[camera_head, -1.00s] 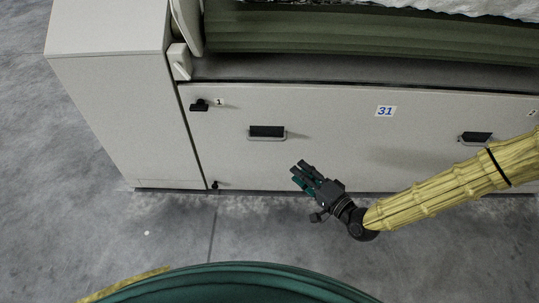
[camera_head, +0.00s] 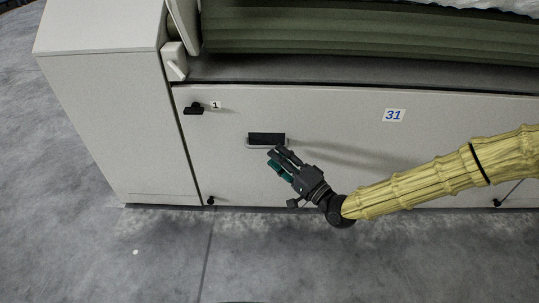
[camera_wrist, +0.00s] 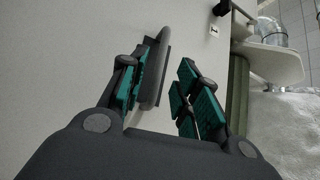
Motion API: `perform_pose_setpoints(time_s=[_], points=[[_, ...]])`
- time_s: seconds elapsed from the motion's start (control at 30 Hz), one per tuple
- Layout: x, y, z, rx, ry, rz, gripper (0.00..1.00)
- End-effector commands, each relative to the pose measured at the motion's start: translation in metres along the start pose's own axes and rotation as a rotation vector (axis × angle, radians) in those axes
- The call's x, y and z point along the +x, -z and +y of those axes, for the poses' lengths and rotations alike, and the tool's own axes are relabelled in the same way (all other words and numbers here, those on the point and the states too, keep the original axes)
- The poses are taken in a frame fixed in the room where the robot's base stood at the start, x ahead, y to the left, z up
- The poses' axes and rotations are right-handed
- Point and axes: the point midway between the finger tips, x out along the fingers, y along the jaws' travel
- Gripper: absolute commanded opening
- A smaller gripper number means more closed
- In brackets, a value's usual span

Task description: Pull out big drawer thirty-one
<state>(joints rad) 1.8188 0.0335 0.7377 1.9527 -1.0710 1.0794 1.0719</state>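The drawer front (camera_head: 345,120) is a wide pale panel with a "31" label (camera_head: 394,115); it sits flush in the machine. Its left handle (camera_head: 266,140) is a dark recess with a grey bar. My gripper (camera_head: 277,157) is at the lower right edge of this handle, its fingertips overlapping it in the head view. In the wrist view my gripper (camera_wrist: 163,88) is open, and the handle (camera_wrist: 155,72) shows between the fingers, close beside the left one. I cannot tell whether they touch. My arm covers the right part of the panel.
A black latch (camera_head: 193,108) beside label "1" (camera_head: 216,105) is at the panel's upper left, with a small black fitting (camera_head: 210,201) below. A pale cabinet (camera_head: 105,110) stands left. Grey floor (camera_head: 300,255) in front is clear.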

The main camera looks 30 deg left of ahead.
Motion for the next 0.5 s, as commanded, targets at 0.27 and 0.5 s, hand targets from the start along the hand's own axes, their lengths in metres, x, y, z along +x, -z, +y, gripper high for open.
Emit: perform_pose_setpoints(time_s=[0.27,0.5], points=[[0.035,0.000,0.002,-0.002,0.001,0.000,0.32],[0.044,-0.001,0.000,-0.001,-0.001,-0.001,0.32]])
